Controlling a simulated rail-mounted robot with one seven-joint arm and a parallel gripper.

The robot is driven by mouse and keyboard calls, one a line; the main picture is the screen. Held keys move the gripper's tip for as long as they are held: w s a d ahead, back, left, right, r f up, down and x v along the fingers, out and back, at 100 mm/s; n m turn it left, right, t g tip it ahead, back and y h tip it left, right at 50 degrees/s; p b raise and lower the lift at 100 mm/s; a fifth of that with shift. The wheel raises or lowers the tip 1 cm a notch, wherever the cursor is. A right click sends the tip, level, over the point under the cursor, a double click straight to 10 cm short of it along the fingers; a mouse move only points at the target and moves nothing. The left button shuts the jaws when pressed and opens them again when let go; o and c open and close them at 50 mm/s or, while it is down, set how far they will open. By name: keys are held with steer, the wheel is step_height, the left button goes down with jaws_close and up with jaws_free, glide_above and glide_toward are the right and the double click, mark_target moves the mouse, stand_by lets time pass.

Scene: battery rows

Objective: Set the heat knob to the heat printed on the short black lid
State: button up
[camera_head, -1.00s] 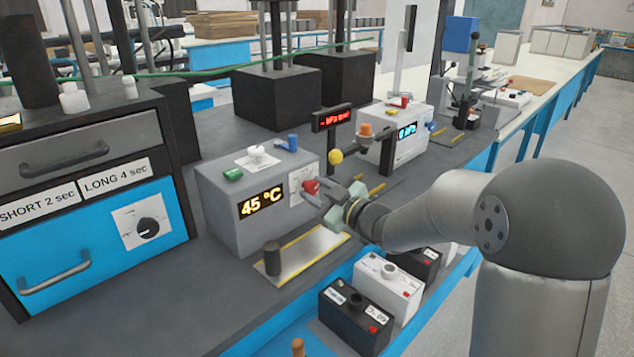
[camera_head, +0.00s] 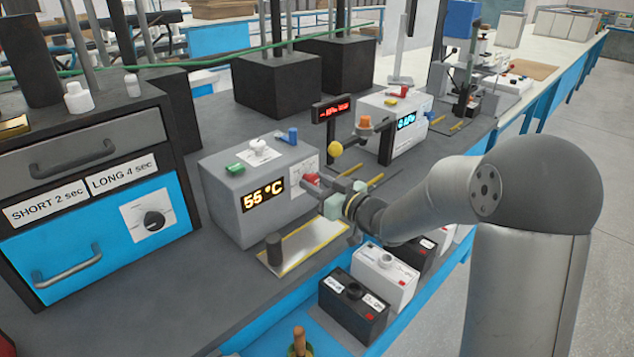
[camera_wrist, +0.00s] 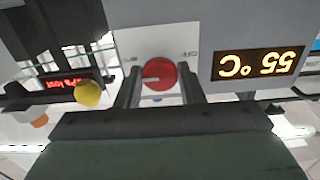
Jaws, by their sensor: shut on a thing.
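The red heat knob (camera_wrist: 159,74) is on the front of the grey heater box (camera_head: 222,206). In the wrist view my gripper (camera_wrist: 160,88) has one finger on each side of the knob and is shut on it. In the head view my gripper (camera_head: 325,190) hides part of the knob. The heater's display (camera_head: 263,195) reads 55 °C; it shows upside down in the wrist view (camera_wrist: 258,64). A short black battery (camera_head: 352,306) stands at the front with small labels on its lid. Their print is too small to read.
A white battery (camera_head: 384,277) and another black one stand behind the front battery. A plate with a dark post (camera_head: 274,249) lies before the heater. A yellow ball (camera_head: 335,148) sits just beyond my gripper. A cabinet (camera_head: 100,245) with a dial stands left.

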steer(key=o, duration=1)
steer(key=shift+d, duration=0.1)
steer(key=v, duration=1.7)
steer(key=shift+s+d+r, duration=0.1)
steer(key=shift+s+d, duration=0.05)
